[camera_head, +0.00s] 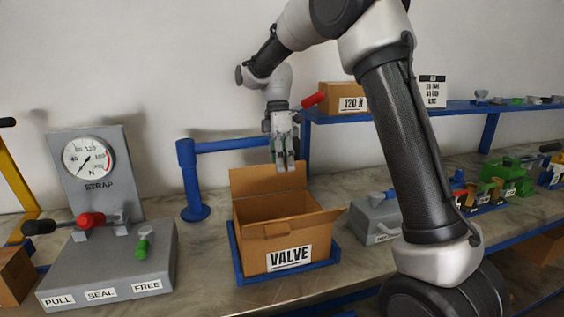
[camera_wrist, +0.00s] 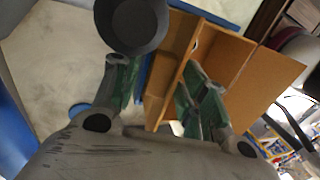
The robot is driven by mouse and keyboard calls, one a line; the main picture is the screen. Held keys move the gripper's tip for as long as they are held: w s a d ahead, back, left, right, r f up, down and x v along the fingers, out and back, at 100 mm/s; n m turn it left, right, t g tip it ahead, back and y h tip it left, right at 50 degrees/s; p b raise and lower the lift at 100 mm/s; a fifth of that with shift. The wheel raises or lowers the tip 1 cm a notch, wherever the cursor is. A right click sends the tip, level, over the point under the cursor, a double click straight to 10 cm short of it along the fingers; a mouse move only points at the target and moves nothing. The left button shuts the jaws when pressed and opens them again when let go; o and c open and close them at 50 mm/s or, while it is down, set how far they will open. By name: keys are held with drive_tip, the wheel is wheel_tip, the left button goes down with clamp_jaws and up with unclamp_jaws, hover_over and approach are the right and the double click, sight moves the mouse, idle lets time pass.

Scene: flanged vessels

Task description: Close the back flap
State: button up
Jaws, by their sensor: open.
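The open cardboard box (camera_head: 276,258) labelled VALVE sits in a blue tray (camera_head: 326,257) on the bench. Its back flap (camera_head: 248,181) stands roughly upright at the rear edge.
A grey gauge stand (camera_head: 108,262) with a red-gripped lever is left of the box. A blue post with a rail (camera_head: 190,180) stands behind left. A grey case (camera_head: 377,218) is close on the right.

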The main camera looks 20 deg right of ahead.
drive_tip(key=shift+c, duration=0.4)
clamp_jaws()
